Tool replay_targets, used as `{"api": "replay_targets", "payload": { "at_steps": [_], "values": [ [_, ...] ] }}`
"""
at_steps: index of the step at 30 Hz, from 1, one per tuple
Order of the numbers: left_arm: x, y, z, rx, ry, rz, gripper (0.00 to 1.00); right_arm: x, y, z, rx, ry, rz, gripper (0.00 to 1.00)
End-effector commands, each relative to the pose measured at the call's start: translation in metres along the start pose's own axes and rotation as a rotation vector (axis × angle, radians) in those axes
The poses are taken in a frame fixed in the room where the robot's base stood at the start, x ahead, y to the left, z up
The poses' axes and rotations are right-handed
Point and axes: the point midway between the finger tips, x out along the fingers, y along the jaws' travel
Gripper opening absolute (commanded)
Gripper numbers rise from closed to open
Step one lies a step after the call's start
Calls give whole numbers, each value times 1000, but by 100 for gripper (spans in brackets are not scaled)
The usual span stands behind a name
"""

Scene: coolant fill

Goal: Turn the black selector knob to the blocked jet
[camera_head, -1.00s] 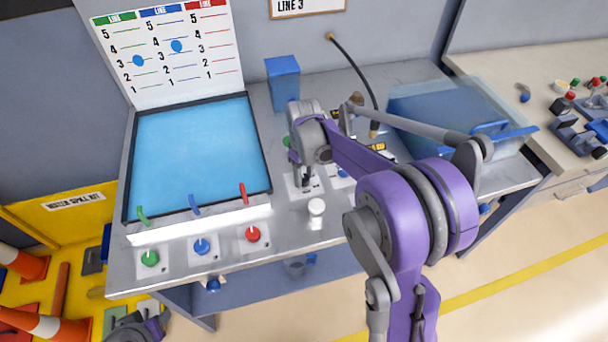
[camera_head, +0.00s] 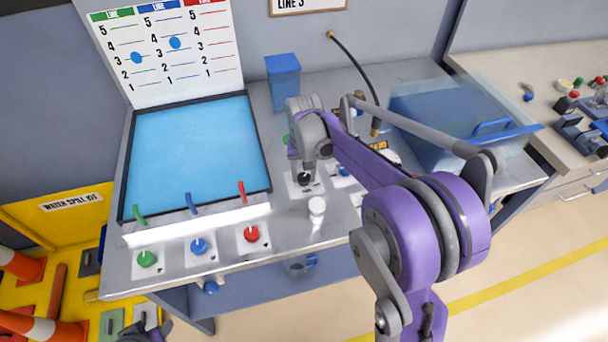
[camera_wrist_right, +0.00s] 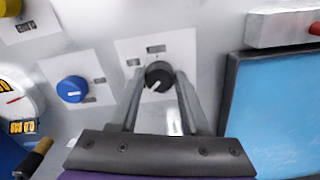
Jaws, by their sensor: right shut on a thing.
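The black selector knob (camera_head: 305,179) sits on a white labelled plate on the grey bench, right of the blue tank. The right wrist view shows the knob (camera_wrist_right: 159,75) from above, its white pointer mark toward the lower left. My right gripper (camera_wrist_right: 159,82) has one finger on each side of the knob and is shut on it. In the head view my right gripper (camera_head: 307,168) hides part of the plate. Green (camera_head: 139,214), blue (camera_head: 192,203) and red (camera_head: 241,191) jets stand along the tank's front edge. My left gripper's fingers do not show.
Green (camera_head: 147,259), blue (camera_head: 199,247) and red (camera_head: 251,234) knobs line the bench front. A white cylinder (camera_head: 317,207) stands close in front of the black knob. A blue knob (camera_wrist_right: 72,89) is beside it in the wrist view. A clear blue bin (camera_head: 440,120) stands right.

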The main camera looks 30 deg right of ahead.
Motion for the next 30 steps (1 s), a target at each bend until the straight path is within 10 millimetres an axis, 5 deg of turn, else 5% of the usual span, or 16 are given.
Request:
{"api": "replay_targets", "payload": {
  "at_steps": [12, 29, 30],
  "values": [
    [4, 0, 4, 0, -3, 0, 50, 0, 0, 0, 186, 0, 0, 0],
    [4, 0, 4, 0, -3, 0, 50, 0, 0, 0, 211, 1, 0, 0],
    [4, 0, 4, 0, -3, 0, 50, 0, 0, 0, 211, 1, 0, 54]
  ]
}}
